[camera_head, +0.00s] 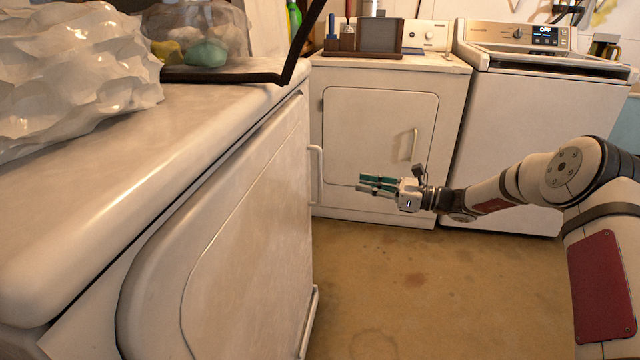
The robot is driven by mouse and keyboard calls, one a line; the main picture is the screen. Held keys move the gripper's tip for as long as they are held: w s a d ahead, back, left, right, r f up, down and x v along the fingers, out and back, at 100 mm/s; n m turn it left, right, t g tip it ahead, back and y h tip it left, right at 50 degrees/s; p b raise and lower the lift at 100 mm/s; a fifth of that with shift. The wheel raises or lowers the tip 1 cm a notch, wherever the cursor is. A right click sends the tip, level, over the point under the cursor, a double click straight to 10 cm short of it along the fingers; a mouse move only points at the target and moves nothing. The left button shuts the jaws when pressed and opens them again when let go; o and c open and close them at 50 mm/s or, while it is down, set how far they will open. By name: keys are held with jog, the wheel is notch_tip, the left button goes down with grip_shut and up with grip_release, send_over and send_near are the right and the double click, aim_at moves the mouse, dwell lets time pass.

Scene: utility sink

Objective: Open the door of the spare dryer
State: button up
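A white dryer (60,255) fills the left foreground. Its large front door (245,225) looks shut, and a white bar handle (320,175) stands out from the door's far edge. A second white dryer (455,85) stands against the back wall, with a shut square door (375,130) and a pale vertical handle (414,144) on its right side. The frame does not show which dryer is the spare one. My gripper (360,183) points left, its two teal-padded fingers apart and empty. In the picture it is right of the near dryer's handle and below the back door's handle; nothing shows it touching either.
A top-loading washer (545,125) with a lit display stands right of the back dryer. A crumpled translucent bag (75,75) and a dark-edged tray (230,73) lie on the near dryer. A wooden organizer (365,38) is on the back dryer. The brown floor (440,290) between is clear.

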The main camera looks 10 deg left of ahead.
jog(key=b, duration=0.4)
send_over(320, 200)
jog(key=shift+w+a, duration=0.1)
jog(key=shift+w, duration=0.25)
grip_shut()
